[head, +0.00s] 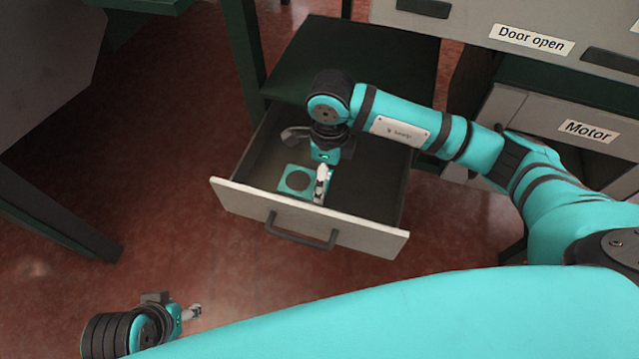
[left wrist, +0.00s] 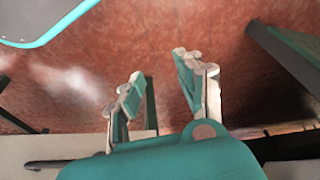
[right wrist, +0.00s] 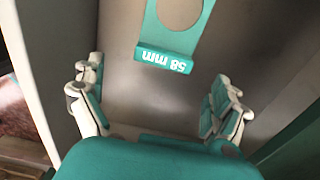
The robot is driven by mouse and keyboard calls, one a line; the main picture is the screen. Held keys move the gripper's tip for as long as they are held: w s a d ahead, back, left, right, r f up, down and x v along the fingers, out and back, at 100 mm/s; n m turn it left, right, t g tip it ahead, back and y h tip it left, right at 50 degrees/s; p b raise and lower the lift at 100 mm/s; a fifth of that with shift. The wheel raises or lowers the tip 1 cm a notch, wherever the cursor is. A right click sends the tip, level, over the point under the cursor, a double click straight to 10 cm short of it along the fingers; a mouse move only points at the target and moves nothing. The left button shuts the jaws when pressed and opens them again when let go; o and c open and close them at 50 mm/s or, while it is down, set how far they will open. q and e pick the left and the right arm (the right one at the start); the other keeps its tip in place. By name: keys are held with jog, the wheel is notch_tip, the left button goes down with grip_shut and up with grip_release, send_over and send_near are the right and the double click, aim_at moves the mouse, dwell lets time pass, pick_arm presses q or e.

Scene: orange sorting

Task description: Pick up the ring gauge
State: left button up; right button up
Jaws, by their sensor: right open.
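The ring gauge (head: 284,187) is a flat teal plate with a large round hole, lying on the floor of the open drawer. In the right wrist view it shows a white "58 mm" label (right wrist: 163,60) at the top centre. My right gripper (head: 321,184) is inside the drawer, just right of the gauge in the head view. In the right wrist view its fingers (right wrist: 157,100) are spread and empty, with the label end beyond and between them. My left gripper (head: 192,312) is low at the left, away from the drawer; its fingers (left wrist: 163,80) are apart and empty.
The drawer's pale front (head: 340,225) with a dark handle (head: 300,238) and its side walls surround my right gripper. Cabinets labelled "Door open" (head: 530,39) and "Motor" (head: 588,131) stand at the right.

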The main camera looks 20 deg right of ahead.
aim_at(327, 182)
notch_tip(327, 182, down, 4)
jog(key=shift+w+f+b, duration=0.1)
jog(key=shift+w+b, duration=0.05)
jog(key=shift+b, duration=0.25)
jog(key=shift+f, duration=0.1)
pick_arm(q)
jog(key=w+t, duration=0.1)
jog(key=w+d+t, duration=0.1)
jog(key=w, duration=0.1)
jog(key=w+r, duration=0.1)
jog(key=w, duration=0.1)
jog(key=shift+w+d+r+t+h, duration=0.1)
jog(key=shift+d+t+h, duration=0.2)
jog(key=shift+t+h, duration=0.1)
pick_arm(e)
jog(key=shift+c, duration=0.4)
jog(key=c, duration=1.1)
